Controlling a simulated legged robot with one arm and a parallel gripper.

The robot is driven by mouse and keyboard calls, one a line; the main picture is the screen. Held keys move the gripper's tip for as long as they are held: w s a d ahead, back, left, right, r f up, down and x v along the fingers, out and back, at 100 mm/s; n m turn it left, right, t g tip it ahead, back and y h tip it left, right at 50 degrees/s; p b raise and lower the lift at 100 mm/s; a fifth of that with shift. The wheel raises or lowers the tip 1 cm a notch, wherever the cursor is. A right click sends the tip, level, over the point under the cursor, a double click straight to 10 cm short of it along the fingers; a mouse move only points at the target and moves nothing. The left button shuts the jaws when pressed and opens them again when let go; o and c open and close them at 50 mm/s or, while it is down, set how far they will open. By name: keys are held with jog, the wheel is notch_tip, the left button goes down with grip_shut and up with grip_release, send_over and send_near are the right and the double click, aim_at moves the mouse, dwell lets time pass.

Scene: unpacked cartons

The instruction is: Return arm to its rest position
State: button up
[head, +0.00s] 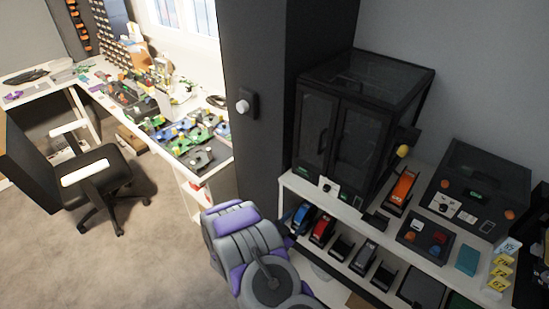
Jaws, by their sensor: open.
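My arm, grey with purple panels and a round grey joint, rises from the bottom edge in the head view, just right of the middle. Its far end, my gripper (232,222), points up and away from me, in front of the dark column and left of the shelf. My gripper is open, and I see nothing held in it. Its fingertips are hard to make out.
A white shelf (333,213) on the right carries a dark glass-doored cabinet (345,140) and several devices. A dark column (262,60) stands behind my arm. A cluttered white desk (215,152) and a black office chair (98,178) are at left. The carpet (130,255) at lower left is clear.

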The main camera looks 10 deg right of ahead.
jog(key=w+a+r+n+g+y, duration=0.1)
jog(key=w+a+r+y, duration=0.15)
jog(key=a+y, duration=0.3)
jog(key=w+a+r+n+y, duration=0.1)
jog(key=w+a+r+y, duration=0.1)
jog(key=w+a+y, duration=0.3)
jog(key=s+a+r+n+g+y+b, duration=0.25)
jog(key=s+a+r+n+y, duration=0.3)
jog(key=s+a+r, duration=0.4)
jog(key=s+d+r+n+g, duration=0.2)
jog(key=s+d, duration=0.3)
jog(key=s, duration=0.7)
jog(key=s+d+r+n+g+h, duration=0.1)
jog(key=s+d+r+g, duration=0.3)
jog(key=s, duration=0.9)
jog(key=s+d+r+n+g, duration=0.2)
jog(key=s+d+r+g, duration=0.1)
jog(key=s, duration=0.9)
jog(key=d+r, duration=0.1)
jog(key=d, duration=0.1)
jog(key=shift+s+d+r+n+h, duration=0.2)
jog(key=shift+d+r+n+h, duration=0.1)
jog(key=shift+d+n+h, duration=0.1)
